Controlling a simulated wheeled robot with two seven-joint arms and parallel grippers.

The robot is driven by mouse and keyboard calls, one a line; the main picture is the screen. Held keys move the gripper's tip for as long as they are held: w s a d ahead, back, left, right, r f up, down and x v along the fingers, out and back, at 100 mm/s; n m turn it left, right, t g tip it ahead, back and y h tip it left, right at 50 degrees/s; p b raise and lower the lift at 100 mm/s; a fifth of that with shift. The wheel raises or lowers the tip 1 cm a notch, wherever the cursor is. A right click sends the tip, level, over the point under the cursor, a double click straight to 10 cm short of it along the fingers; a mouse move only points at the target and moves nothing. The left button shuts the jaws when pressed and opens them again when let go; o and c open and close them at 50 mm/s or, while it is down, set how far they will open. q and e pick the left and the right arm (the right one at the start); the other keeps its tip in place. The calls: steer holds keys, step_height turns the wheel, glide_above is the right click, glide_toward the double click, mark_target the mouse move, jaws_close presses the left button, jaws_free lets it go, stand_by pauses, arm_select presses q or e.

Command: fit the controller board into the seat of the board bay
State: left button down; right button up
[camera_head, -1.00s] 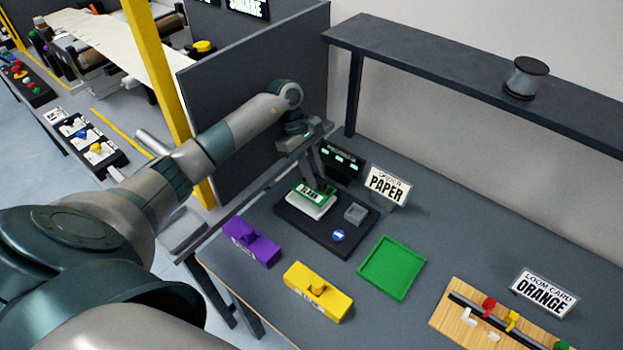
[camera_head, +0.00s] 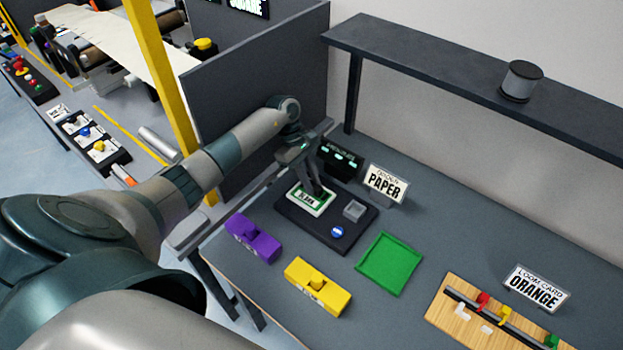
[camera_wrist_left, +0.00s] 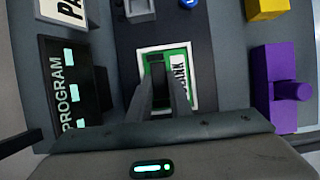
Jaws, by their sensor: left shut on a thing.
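The controller board (camera_head: 304,198) is green with a white label and lies level in the white-rimmed seat area of the dark board bay (camera_head: 310,229). In the left wrist view the green board (camera_wrist_left: 181,92) shows inside a pale frame. Whether it is fully down is too small to tell. My left gripper (camera_head: 319,191) points down at the board and is shut on it. Its fingers (camera_wrist_left: 168,92) cover the board's middle in the left wrist view. My right gripper is not in view.
The bay also carries a grey block (camera_head: 354,211) and a blue button (camera_head: 337,232). A black program panel (camera_head: 340,160) and a PAPER card (camera_head: 385,184) stand behind. Purple (camera_head: 252,238) and yellow (camera_head: 318,287) blocks and a green tray (camera_head: 390,264) lie in front.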

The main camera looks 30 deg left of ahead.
arm_select(q)
steer(key=shift+f, duration=0.1)
steer(key=shift+f, duration=0.1)
steer(key=c, duration=1.6)
jaws_free()
steer(key=shift+r, duration=0.25)
steer(key=shift+w+a+r+b, duration=0.1)
steer(key=shift+a+r+b, duration=0.2)
steer(key=shift+b, duration=0.15)
steer(key=b+v, duration=0.2)
steer(key=v, duration=0.3)
steer(key=shift+r+b, duration=0.25)
steer(key=shift+b, duration=0.1)
steer(key=shift+a+r, duration=0.15)
steer(key=shift+r, duration=0.4)
